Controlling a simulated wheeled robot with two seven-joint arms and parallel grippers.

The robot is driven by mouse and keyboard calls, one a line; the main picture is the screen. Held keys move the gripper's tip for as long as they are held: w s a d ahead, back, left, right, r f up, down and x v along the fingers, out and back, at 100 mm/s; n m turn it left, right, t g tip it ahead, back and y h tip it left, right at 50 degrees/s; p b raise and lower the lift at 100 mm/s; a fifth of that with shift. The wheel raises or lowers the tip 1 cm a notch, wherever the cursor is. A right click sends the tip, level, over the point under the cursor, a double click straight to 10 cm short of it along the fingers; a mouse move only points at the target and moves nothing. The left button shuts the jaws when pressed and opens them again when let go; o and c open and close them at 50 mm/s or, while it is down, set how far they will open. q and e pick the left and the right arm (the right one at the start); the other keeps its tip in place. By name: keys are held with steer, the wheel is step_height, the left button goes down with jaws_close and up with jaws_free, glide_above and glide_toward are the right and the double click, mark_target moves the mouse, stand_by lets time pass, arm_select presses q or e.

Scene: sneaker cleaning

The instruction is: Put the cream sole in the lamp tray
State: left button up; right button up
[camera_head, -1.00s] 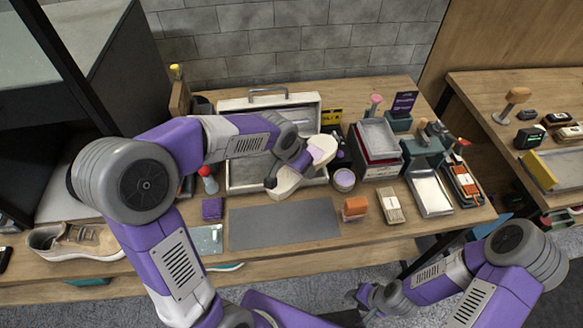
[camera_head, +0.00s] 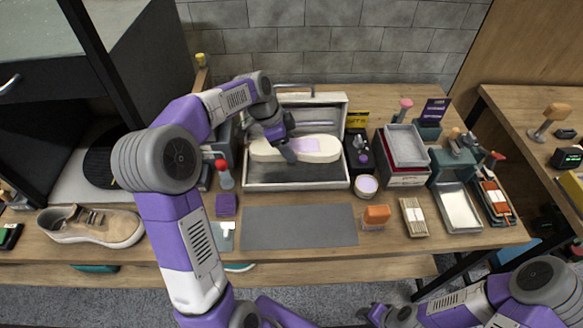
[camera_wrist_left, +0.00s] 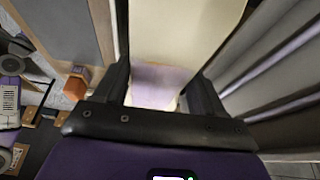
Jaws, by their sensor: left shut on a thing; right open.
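The cream sole (camera_head: 322,155) has a lilac patch and lies crosswise over the lamp tray (camera_head: 300,187), an open grey metal case with a raised lid and top handle. My left gripper (camera_head: 288,148) is shut on the sole near its middle. The left wrist view shows the sole (camera_wrist_left: 190,35) running between the two fingers of the gripper (camera_wrist_left: 155,92). I cannot tell whether the sole touches the tray floor. My right gripper (camera_head: 374,314) is open and empty, low at the bottom edge of the head view, away from the table.
A grey mat (camera_head: 298,227) lies in front of the tray. A round tin (camera_head: 366,186), an orange brush (camera_head: 377,215) and stacked trays (camera_head: 404,150) stand to the right. A red-topped tool (camera_head: 223,174) stands close left. A sneaker (camera_head: 90,227) lies far left.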

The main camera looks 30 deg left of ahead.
mark_target(294, 170)
arm_select(q)
step_height(294, 170, down, 8)
steer(key=shift+f+b, duration=0.1)
steer(key=shift+b, duration=1.05)
steer(key=shift+f, duration=0.1)
steer(key=o, duration=1.1)
steer(key=shift+o, duration=0.2)
steer(key=p+v, duration=0.3)
steer(key=v, duration=0.9)
